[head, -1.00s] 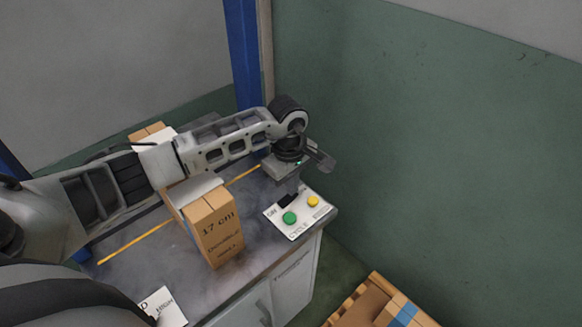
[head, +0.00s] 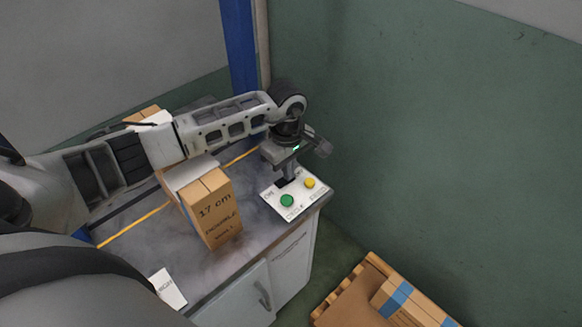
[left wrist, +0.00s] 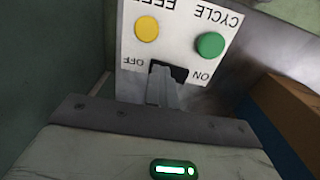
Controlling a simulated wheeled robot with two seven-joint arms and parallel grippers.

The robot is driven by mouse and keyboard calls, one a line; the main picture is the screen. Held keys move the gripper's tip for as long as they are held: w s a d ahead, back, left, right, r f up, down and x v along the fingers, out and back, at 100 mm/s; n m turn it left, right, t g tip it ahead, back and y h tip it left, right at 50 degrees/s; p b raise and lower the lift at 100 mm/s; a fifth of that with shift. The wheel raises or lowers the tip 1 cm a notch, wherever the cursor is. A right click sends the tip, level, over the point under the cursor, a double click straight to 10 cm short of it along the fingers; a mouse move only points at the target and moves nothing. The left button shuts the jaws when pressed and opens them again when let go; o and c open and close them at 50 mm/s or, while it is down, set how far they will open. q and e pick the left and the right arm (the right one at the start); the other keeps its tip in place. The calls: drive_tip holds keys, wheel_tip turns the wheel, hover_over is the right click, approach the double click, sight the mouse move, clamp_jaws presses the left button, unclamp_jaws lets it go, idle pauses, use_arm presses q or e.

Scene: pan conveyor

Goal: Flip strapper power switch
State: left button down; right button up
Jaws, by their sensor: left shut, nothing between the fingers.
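The white control panel (head: 274,199) sits at the right corner of the bench, with a green button (head: 287,200) and a yellow button (head: 310,183). Its black power switch (left wrist: 180,73) lies between the OFF and ON labels in the left wrist view. My left gripper (left wrist: 162,80) is shut and empty, pointing down at the switch. Its fingertips overlap the switch and hide its middle and OFF side; whether they touch it, and which way it is set, I cannot tell. In the head view, the gripper (head: 285,180) hides most of the switch. My right gripper is not in view.
A cardboard box marked 17 cm (head: 213,212) stands on the bench (head: 256,222), left of the panel and below my left arm. A white card (head: 168,288) lies at the front edge. Strapped boxes (head: 408,301) lie on a pallet at lower right. A green wall is behind.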

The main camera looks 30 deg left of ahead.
use_arm(q)
drive_tip(key=shift+s+a+r+p, duration=0.1)
drive_tip(key=shift+s+a+p, duration=0.1)
drive_tip(key=shift+s, duration=0.15)
drive_tip(key=shift+s+a+r+p, duration=0.1)
drive_tip(key=shift+s+p, duration=0.1)
drive_tip(key=shift+s, duration=0.1)
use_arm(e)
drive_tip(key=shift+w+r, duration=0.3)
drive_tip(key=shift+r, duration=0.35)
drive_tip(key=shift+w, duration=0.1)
use_arm(q)
wheel_tip(320, 180, up, 4)
drive_tip(key=p, duration=0.3)
drive_tip(key=shift+r, duration=0.25)
wheel_tip(320, 180, up, 3)
drive_tip(key=b, duration=0.1)
wheel_tip(320, 180, up, 6)
drive_tip(key=b, duration=0.1)
hover_over(284, 181)
drive_tip(key=shift+s+r, duration=0.1)
drive_tip(key=shift+r, duration=0.1)
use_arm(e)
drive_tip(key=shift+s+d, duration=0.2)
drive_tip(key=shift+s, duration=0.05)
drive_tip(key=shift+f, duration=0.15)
